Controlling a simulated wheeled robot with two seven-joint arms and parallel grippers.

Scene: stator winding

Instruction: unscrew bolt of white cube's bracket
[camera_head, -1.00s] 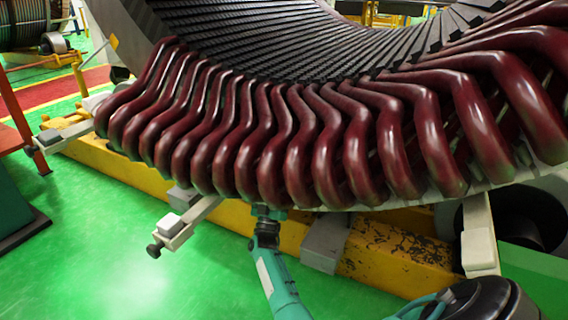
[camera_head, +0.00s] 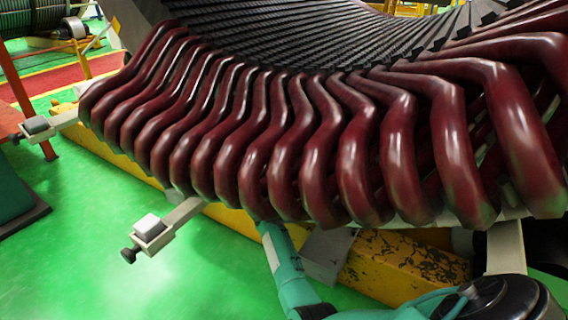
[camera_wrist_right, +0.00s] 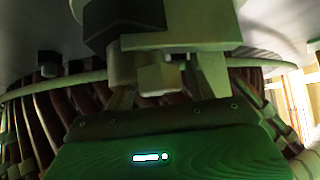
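A small white cube (camera_head: 147,227) sits on a grey bracket (camera_head: 182,212) that sticks out from under the dark red coils at lower left. A black bolt (camera_head: 130,254) is on the bracket's outer end. My right arm reaches up under the coils in the head view, and its gripper is hidden there. In the right wrist view my right gripper (camera_wrist_right: 166,85) has two fingers spread apart. A pale block (camera_wrist_right: 160,80) shows between them, with gaps on both sides, and a dark block (camera_wrist_right: 120,20) is above it. My left gripper is not in view.
The dark red coils (camera_head: 270,150) overhang the bracket and my right arm. A yellow beam (camera_head: 395,265) runs beneath. The green floor (camera_head: 90,240) is free in front.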

